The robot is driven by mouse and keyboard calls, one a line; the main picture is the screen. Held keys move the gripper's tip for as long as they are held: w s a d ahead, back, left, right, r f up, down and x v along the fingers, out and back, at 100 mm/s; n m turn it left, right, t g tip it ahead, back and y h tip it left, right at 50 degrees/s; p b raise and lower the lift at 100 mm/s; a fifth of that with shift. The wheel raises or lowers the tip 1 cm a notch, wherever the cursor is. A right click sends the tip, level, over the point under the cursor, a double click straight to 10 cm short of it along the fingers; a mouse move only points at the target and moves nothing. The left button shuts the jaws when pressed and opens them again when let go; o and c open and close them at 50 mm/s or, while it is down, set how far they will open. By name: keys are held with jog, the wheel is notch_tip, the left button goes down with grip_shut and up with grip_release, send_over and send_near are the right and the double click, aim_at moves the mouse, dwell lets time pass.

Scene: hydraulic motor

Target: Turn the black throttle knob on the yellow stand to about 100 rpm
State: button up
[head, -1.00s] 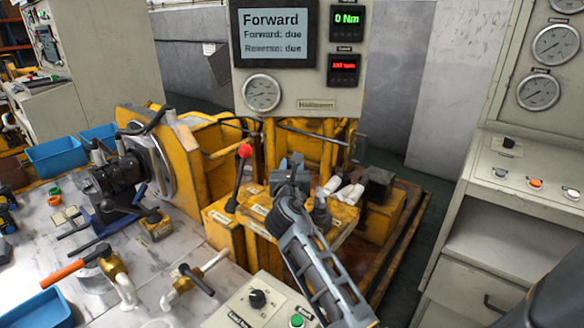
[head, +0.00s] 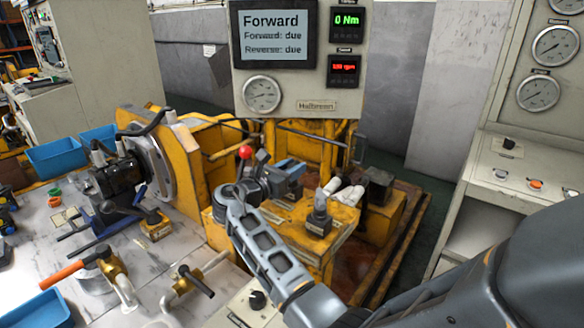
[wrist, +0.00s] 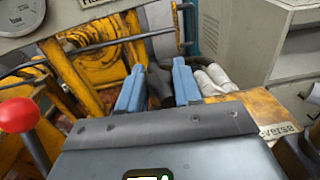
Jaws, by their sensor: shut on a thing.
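The yellow stand (head: 335,235) is in the middle of the head view. My gripper (head: 292,168) is over its top, between a red-balled lever (head: 245,153) on the left and a grey lever (head: 320,210) on the right. In the wrist view my two blue fingers (wrist: 158,88) are shut on a dark upright piece, the black throttle knob (wrist: 159,90). My gripper hides the knob in the head view. The red speed readout (head: 344,68) shows rpm, its digits too blurred to read surely. The green readout (head: 347,19) shows 0 Nm; the screen (head: 270,34) says Forward.
White rolled gloves (head: 349,194) and a dark block (head: 379,185) lie beyond my fingers. The red ball (wrist: 18,114) is close at the left in the wrist view. A bench with valves (head: 110,270) is at the left, a grey console (head: 520,170) at the right.

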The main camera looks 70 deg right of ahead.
jog(key=shift+w+m+g+y, duration=0.1)
jog(key=shift+m+g+y, duration=0.9)
jog(key=shift+g, duration=0.6)
jog(key=shift+m+g+y, duration=0.7)
jog(key=shift+m+g, duration=0.6)
jog(key=shift+g, duration=0.3)
jog(key=o, duration=1)
jog(key=b+v, duration=0.2)
jog(key=v, duration=0.5)
jog(key=shift+w+a, duration=0.2)
jog(key=shift+w, duration=0.1)
jog(key=shift+s+a+f, duration=0.1)
